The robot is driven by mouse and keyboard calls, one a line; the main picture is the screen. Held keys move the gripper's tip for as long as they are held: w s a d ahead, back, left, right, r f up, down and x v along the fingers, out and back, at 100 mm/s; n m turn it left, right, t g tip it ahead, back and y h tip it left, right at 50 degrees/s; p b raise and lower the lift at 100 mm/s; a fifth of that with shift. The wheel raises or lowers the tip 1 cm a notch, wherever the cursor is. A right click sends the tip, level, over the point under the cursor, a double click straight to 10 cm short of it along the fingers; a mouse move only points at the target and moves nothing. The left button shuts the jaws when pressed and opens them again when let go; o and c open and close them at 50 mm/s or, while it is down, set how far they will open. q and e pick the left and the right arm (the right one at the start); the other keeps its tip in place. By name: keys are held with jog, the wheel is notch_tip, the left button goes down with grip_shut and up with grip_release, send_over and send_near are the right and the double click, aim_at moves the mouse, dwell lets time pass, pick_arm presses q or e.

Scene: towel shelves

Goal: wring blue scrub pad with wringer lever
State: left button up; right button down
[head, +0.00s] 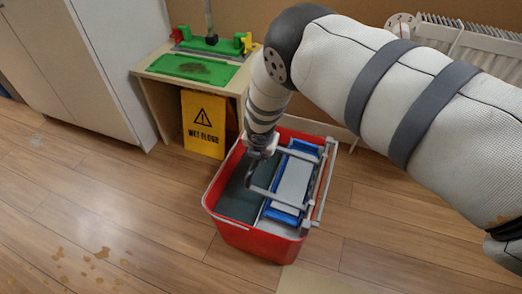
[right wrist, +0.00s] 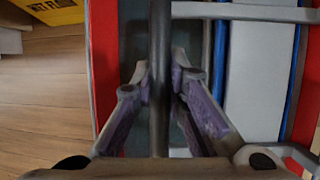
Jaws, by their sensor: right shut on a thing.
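The red bucket (head: 250,238) stands on the floor with a grey wringer across its right part. The blue scrub pad (head: 283,216) appears as blue edges around a light grey plate (head: 295,181) inside the wringer; its blue strip also shows in the right wrist view (right wrist: 295,70). The grey wringer lever (head: 282,199) spans the bucket's opening. My right gripper (head: 251,172) is over the bucket. In the right wrist view my right gripper (right wrist: 160,85) is shut around a dark bar (right wrist: 159,40), which looks like part of the lever. My left gripper is out of view.
A yellow wet-floor sign (head: 203,124) stands behind the bucket, against a small wooden table (head: 158,73) with a green top. A white cabinet (head: 105,60) is at left and a radiator (head: 470,42) at back right. Floor left of the bucket is clear, with brown spots (head: 102,253).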

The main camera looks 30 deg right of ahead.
jog(key=c, duration=1.6)
grip_release()
jog(key=shift+a+f, duration=0.2)
jog(key=shift+a, duration=0.05)
jog(key=shift+o, duration=0.2)
jog(key=shift+d, duration=0.1)
jog(key=shift+r, duration=0.1)
jog(key=shift+s+r, duration=0.1)
jog(key=shift+r, duration=0.2)
jog(key=v, duration=1.1)
jog(key=shift+s, duration=0.15)
